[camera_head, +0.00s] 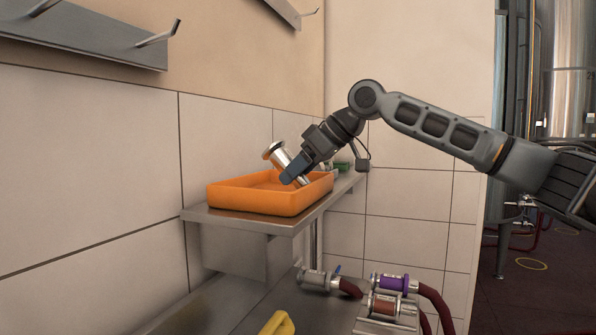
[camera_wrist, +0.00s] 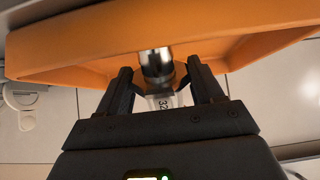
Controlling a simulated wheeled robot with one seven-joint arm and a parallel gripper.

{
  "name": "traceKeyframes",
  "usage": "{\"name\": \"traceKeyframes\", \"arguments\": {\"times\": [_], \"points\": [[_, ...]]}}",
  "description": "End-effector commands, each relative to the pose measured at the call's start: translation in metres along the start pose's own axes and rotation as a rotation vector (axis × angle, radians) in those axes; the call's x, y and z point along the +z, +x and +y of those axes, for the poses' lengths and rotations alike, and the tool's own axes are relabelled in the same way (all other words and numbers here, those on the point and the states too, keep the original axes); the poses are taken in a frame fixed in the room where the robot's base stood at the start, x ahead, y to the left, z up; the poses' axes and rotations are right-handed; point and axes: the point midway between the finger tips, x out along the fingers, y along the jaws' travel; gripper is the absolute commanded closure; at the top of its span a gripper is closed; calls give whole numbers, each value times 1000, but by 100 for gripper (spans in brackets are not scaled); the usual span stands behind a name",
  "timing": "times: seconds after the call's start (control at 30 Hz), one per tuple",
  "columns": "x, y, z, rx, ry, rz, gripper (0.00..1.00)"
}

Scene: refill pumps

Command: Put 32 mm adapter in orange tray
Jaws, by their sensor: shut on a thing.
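The orange tray (camera_head: 262,200) sits on a metal shelf against the wall; its wall also fills the top of the wrist view (camera_wrist: 90,40).
The metal shelf (camera_head: 240,220) holds the tray, with a green item (camera_head: 342,166) behind it at right. Below are hose couplings, one purple (camera_head: 390,282), one brown (camera_head: 385,304) and one grey (camera_head: 316,280), and a yellow object (camera_head: 277,324). Hooked rails hang on the wall above.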

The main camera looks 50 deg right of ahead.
Motion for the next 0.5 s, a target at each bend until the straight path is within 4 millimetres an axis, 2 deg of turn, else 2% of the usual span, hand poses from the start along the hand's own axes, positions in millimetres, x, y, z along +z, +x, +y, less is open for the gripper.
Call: {"name": "traceKeyframes", "arguments": {"times": [0.17,0.2,0.43,0.5], "points": [[1,1,0,-1,0,1,76],[2,2,0,-1,1,-1,33],[2,2,0,0,0,-1,11],[2,2,0,0,0,-1,8]]}}
